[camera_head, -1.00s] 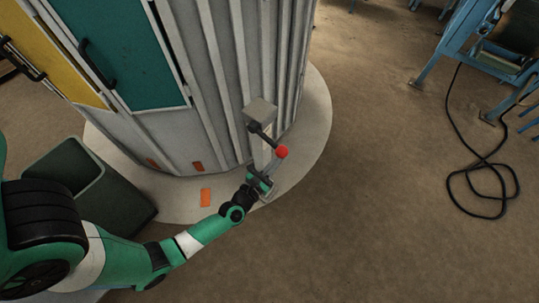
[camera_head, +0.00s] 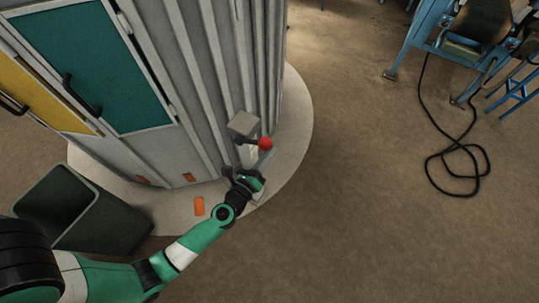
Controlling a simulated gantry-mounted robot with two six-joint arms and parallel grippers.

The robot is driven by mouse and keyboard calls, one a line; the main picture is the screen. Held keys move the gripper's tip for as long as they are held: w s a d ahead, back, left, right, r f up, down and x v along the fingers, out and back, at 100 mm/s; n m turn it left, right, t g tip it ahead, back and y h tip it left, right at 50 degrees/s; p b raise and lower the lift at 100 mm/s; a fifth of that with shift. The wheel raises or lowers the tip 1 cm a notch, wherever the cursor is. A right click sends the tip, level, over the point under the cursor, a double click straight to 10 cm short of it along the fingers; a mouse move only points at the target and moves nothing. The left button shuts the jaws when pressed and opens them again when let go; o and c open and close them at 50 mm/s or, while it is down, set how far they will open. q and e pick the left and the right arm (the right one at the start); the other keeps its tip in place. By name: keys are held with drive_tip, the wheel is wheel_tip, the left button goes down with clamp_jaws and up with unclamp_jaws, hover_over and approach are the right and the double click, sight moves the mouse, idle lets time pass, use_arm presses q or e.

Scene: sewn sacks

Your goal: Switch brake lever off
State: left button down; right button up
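The brake lever is a short dark arm with a red ball knob (camera_head: 265,143). It sticks out to the right, roughly level in the picture, from below a grey box (camera_head: 243,124) on a post beside the ribbed metal cabinet. My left gripper (camera_head: 257,172) is just below the knob, close to the lever. A pale finger or part of the post shows between them, and I cannot tell whether they touch. The gripper is too small and partly hidden to tell if it is open or shut. My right gripper is not in view.
The ribbed cabinet (camera_head: 190,90) with teal (camera_head: 90,50) and yellow doors stands on a round pale base (camera_head: 295,125). A dark green bin (camera_head: 110,225) is at lower left. A black cable (camera_head: 455,170) lies by blue machinery (camera_head: 425,40). The brown floor between is clear.

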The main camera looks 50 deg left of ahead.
use_arm(q)
drive_tip(key=shift+a+r, duration=0.2)
drive_tip(key=shift+r, duration=0.3)
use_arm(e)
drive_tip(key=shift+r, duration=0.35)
use_arm(q)
drive_tip(key=s+d+f+b, duration=0.2)
drive_tip(key=s+d, duration=0.4)
drive_tip(key=s, duration=0.1)
drive_tip(key=shift+f, duration=0.35)
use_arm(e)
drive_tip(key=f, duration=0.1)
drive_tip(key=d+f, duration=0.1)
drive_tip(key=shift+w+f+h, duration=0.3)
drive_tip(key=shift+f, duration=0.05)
